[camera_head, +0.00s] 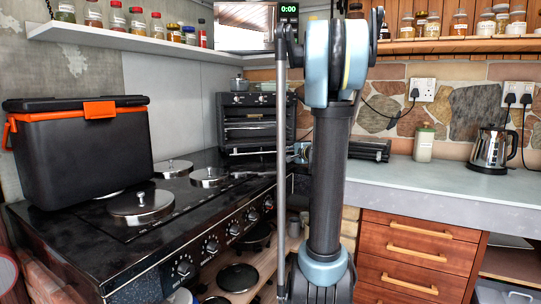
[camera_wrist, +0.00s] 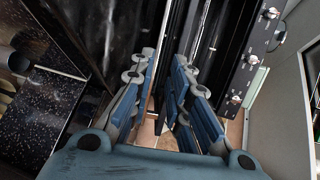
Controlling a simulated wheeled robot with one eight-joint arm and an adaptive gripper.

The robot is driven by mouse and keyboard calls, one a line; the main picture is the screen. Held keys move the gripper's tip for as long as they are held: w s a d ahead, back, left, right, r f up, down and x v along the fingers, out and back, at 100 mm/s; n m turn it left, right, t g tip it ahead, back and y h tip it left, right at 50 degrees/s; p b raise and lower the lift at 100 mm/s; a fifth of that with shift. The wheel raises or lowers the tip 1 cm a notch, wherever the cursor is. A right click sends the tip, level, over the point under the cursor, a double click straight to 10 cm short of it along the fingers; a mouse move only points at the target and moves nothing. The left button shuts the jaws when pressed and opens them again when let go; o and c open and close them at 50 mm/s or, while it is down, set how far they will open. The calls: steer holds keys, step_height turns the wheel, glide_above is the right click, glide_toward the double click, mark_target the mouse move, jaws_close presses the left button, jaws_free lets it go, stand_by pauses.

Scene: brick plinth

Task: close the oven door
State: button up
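The small black oven (camera_head: 262,105) stands at the back end of the hob, with racks visible in its front. Its door (camera_head: 250,164) appears lowered open over the hob, with a metal handle bar (camera_head: 250,175) at its front edge; my arm partly hides it. In the wrist view, the oven's knob panel (camera_wrist: 245,80) runs down the right, and a glossy dark panel (camera_wrist: 95,45), likely the door, is at left. My gripper (camera_wrist: 165,65) is open, with a narrow gap and nothing visibly held. Whether it touches the oven cannot be told.
The black hob (camera_head: 100,235) carries several round metal lids and a black cool box (camera_head: 80,145) with orange trim. A grey counter (camera_head: 440,195) at right holds a kettle (camera_head: 492,150) and a jar (camera_head: 424,142). Shelves of spice jars hang above.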

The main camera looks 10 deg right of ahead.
steer(key=x, duration=1.7)
steer(key=shift+w+d, duration=0.1)
steer(key=shift+w, duration=0.1)
jaws_close()
